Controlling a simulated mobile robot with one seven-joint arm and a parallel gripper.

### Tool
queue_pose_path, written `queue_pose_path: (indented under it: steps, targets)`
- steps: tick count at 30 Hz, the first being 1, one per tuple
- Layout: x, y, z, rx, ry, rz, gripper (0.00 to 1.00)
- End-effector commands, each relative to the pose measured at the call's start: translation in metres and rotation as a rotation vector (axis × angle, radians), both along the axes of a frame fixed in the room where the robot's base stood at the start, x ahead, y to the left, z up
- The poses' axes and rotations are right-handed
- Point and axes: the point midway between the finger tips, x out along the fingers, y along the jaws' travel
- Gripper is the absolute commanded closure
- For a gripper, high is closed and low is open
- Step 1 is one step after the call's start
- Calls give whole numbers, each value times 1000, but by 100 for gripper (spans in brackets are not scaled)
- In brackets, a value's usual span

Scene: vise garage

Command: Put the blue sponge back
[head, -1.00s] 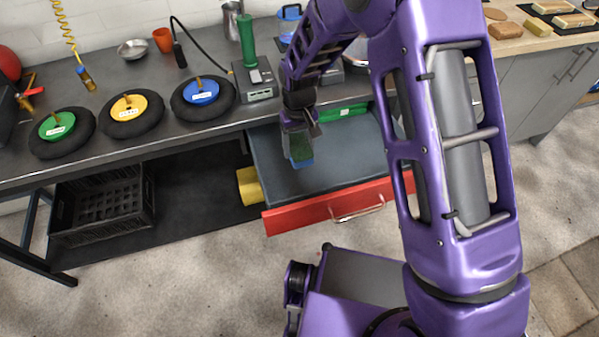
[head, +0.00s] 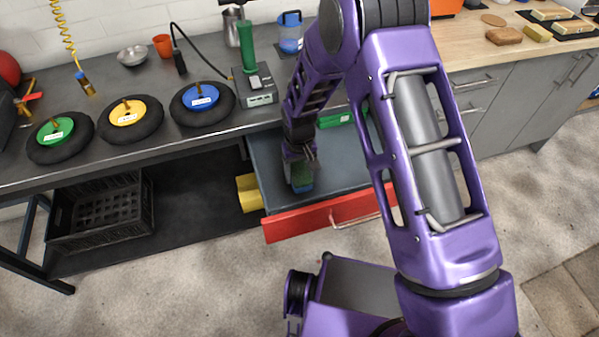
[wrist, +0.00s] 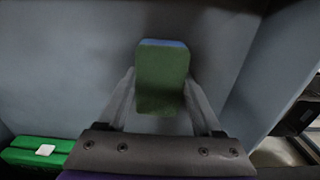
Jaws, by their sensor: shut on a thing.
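The blue sponge shows in the wrist view as a block (wrist: 162,78) with a green face and a blue far edge. It is between the two fingers of my gripper (wrist: 160,100), which is shut on it. In the head view the sponge (head: 301,183) is a small green and blue block under my gripper (head: 301,165). It is inside the open red-fronted drawer (head: 330,215), low over or on the grey drawer floor; I cannot tell whether it touches.
A green box (wrist: 40,152) lies in the drawer's back part, also in the head view (head: 336,118). A yellow object (head: 248,193) is left of the drawer. The bench above holds three black rings with coloured discs (head: 202,98). A black crate (head: 102,213) stands below.

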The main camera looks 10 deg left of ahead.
Motion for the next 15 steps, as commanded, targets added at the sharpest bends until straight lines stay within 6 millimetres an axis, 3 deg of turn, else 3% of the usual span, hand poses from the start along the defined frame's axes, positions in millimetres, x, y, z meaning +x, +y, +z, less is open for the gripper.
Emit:
queue_pose_path:
  steps: [1, 6, 15]
  targets:
    - [0, 0, -2, 0, 0, 0, 30]
    - [0, 0, -1, 0, 0, 0, 3]
    - [0, 0, 1, 0, 0, 0, 3]
